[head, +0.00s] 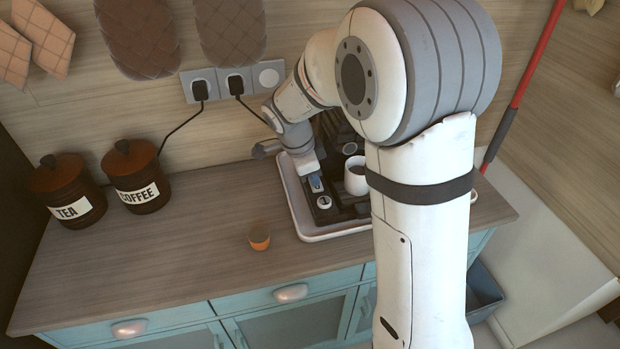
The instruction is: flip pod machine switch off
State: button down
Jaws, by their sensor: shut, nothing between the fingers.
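The dark pod machine (332,128) stands at the back of the worktop, largely hidden behind my arm. Its lower dark part shows in front, with a round pale-rimmed control (323,202) on it. I cannot tell whether this is the switch or how it is set. My gripper (314,180) is over the left part of the machine, pointing down, just behind the round control. It is shut and holds nothing. A small blue patch shows at its tip. Whether the tip touches the machine cannot be made out.
A white mug (356,178) stands beside my gripper, on the right. A white tray (291,203) surrounds the machine's base. An orange-brown cup (259,237) stands in front on the worktop (180,265). Tea (66,188) and coffee (136,178) canisters stand left. Cords hang from wall sockets (218,84).

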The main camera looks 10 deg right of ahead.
jog(key=shift+w+f, duration=0.15)
jog(key=shift+w, duration=0.15)
jog(key=shift+w+a+r, duration=0.1)
jog(key=shift+r, duration=0.1)
jog(key=v, duration=0.7)
jog(key=shift+r, duration=0.35)
